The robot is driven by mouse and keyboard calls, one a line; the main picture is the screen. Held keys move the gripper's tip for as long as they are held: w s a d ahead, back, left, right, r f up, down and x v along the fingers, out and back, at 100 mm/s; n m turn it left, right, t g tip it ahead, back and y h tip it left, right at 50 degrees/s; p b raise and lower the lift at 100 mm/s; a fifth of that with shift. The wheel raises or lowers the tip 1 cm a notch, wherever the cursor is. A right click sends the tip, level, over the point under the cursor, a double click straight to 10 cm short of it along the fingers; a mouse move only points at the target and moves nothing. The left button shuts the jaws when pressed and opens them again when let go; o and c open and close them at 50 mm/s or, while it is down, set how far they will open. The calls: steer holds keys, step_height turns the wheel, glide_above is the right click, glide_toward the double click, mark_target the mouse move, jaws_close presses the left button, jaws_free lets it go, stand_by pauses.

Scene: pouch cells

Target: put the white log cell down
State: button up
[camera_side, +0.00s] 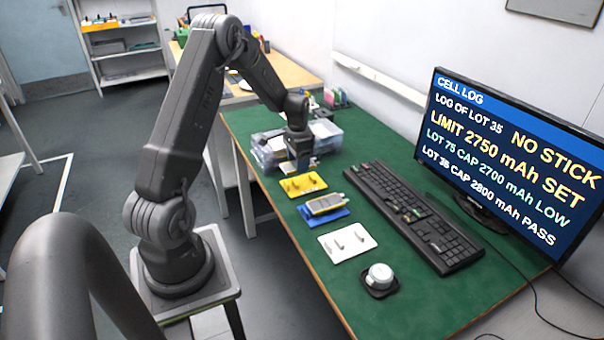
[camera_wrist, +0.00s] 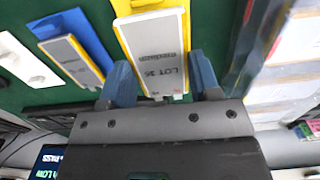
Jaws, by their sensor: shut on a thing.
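My gripper (camera_side: 300,158) is low at the far part of the green table, just beyond the yellow plate (camera_side: 302,185). In the wrist view its two blue fingers (camera_wrist: 162,75) stand on either side of a pale grey-white cell (camera_wrist: 157,42) with yellow edges and an upside-down "LOT" label, last digits hard to read. The gripper is shut on this cell. In the side view the cell is mostly hidden by the gripper. The yellow plate also shows in the wrist view (camera_wrist: 237,45), around the cell; contact cannot be told.
A similar cell (camera_side: 326,203) lies on a blue plate (camera_side: 336,215). A white plate (camera_side: 346,243) with pegs is empty. A clear bin (camera_side: 268,155) stands close behind my gripper. A keyboard (camera_side: 415,215), a monitor (camera_side: 510,160) reading "CELL LOG", and a round white object (camera_side: 380,275) are right.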

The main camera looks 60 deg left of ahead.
steer(key=shift+w+d+f, duration=0.25)
steer(key=shift+w+f, duration=0.15)
steer(key=shift+w, duration=0.15)
steer(key=shift+f, duration=2)
steer(key=o, duration=0.9)
steer(key=shift+c, duration=0.2)
step_height(320, 180, up, 12)
steer(key=s+d+r+t, duration=0.2)
steer(key=s+d+r, duration=0.2)
steer(key=d+r, duration=0.6)
steer(key=s+d+r+t, duration=0.2)
steer(key=s+d+r, duration=0.35)
steer(key=d, duration=0.85)
steer(key=s+d+t, duration=0.1)
steer(key=s+d, duration=0.6)
steer(key=s, duration=0.1)
steer(key=shift+s+r+t, duration=0.25)
steer(key=shift+t, duration=0.05)
